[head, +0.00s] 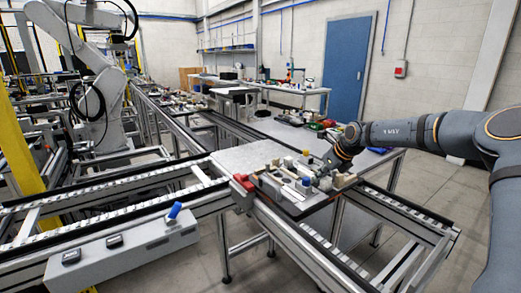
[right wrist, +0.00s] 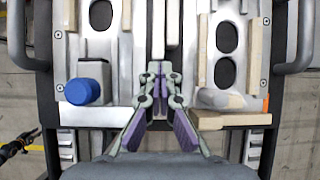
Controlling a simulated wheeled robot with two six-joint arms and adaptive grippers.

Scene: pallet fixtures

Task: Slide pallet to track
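The pallet (head: 309,211) is a dark plate carrying light fixture blocks, and it lies on the conveyor rails right of centre in the head view. In the right wrist view the pallet (right wrist: 120,55) fills the middle, with dark bar handles at both sides. My right gripper (head: 328,164) is low over the pallet's far right side. In the right wrist view the right gripper (right wrist: 160,73) has its fingertips together over the pallet's middle, among the fixture parts. I cannot tell whether it touches them. My left gripper is not in view.
A roller track (head: 385,228) continues to the right of the pallet, and another track (head: 110,196) runs left. A red block (head: 243,182) sits at the pallet's left corner. A blue-capped part (right wrist: 84,92) stands on the pallet. A white robot arm (head: 100,95) stands at left.

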